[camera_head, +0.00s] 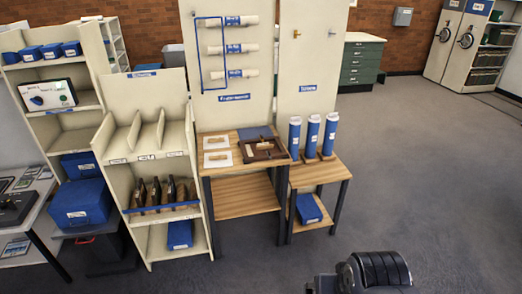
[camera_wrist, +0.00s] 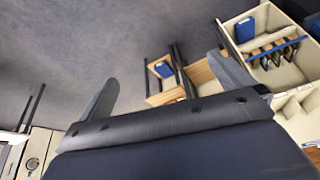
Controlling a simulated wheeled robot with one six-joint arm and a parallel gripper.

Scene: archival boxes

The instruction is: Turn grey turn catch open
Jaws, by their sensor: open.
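A small grey fitting (camera_head: 332,33), perhaps the grey turn catch, is on the upper right of a cream upright panel (camera_head: 312,65). It is too small to tell which way it is turned. A brass-coloured fitting (camera_head: 296,34) sits to its left. My gripper (camera_wrist: 164,72) shows in the wrist view with its two fingers wide apart and nothing between them. Dark parts of my arm show at the bottom right of the head view, far in front of the panel. I cannot make out the catch in the wrist view.
A wooden bench (camera_head: 240,188) holds a dark wooden frame (camera_head: 265,149). A lower stand (camera_head: 333,170) with blue tubes (camera_head: 312,135) stands below the panel. A cream shelf (camera_head: 152,130) stands left. Grey floor (camera_head: 430,190) is clear at right.

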